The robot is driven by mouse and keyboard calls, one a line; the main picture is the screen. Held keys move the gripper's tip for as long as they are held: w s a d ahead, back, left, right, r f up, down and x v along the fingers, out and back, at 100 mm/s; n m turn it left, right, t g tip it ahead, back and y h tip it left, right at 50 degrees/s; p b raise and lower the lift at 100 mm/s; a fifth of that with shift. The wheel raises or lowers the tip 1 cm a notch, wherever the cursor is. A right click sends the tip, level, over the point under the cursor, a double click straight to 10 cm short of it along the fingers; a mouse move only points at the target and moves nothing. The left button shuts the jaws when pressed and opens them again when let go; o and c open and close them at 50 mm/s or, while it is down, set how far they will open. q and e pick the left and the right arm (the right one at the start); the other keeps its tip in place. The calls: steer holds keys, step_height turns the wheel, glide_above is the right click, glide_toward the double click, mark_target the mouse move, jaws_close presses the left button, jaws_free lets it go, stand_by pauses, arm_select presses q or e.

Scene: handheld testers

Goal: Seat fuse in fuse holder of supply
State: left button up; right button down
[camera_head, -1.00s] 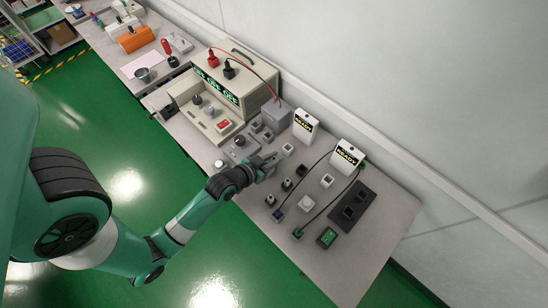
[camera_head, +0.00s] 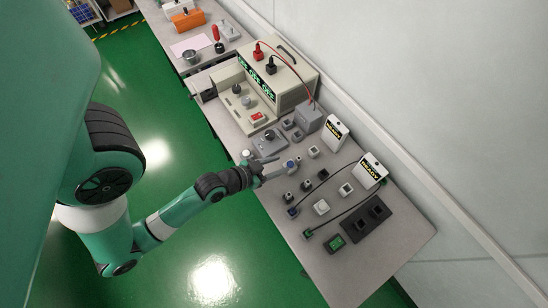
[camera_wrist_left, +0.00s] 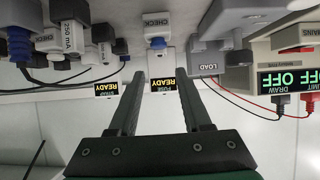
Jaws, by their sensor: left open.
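My left gripper (camera_head: 270,167) reaches over the bench from the left, open and apparently empty. The blue piece (camera_head: 290,163) also shows just right of the fingertips in the head view. I cannot tell whether it is the fuse. A block labelled 250 mA (camera_wrist_left: 73,36) is at the left of the wrist view. The beige supply (camera_head: 283,78) stands behind; its fuse holder cannot be made out.
A grey box (camera_head: 308,118) and two white READY displays, one (camera_head: 335,132) nearer the supply and one (camera_head: 372,170) farther right, stand along the wall.

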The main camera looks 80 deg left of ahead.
arm_select(q)
steer(key=shift+v, duration=0.8)
arm_select(e)
steer(key=shift+r, duration=0.15)
arm_select(q)
steer(key=w+d+r+m+t+h, duration=0.15)
steer(key=w+r+t, duration=0.35)
steer(key=w+r, duration=0.8)
steer(key=w+d+r+m+t, duration=0.15)
steer(key=w+r+t, duration=0.25)
steer(key=w+r, duration=0.9)
steer(key=s+d+r+m+t+h, duration=0.1)
steer(key=s+d+r+t+h, duration=0.1)
steer(key=r, duration=1)
steer(key=s+d+r+m+t+h, duration=0.1)
steer(key=d+r, duration=0.5)
steer(key=r, duration=0.6)
steer(key=s+d+r+m+t+h, duration=0.1)
steer(key=s+d+r+t+h, duration=0.2)
steer(key=r, duration=0.9)
steer(key=s+d+t, duration=0.1)
steer(key=s, duration=0.2)
steer(key=shift+t, duration=0.3)
arm_select(e)
steer(key=c, duration=0.7)
jaws_free()
arm_select(q)
steer(key=shift+s+d, duration=0.1)
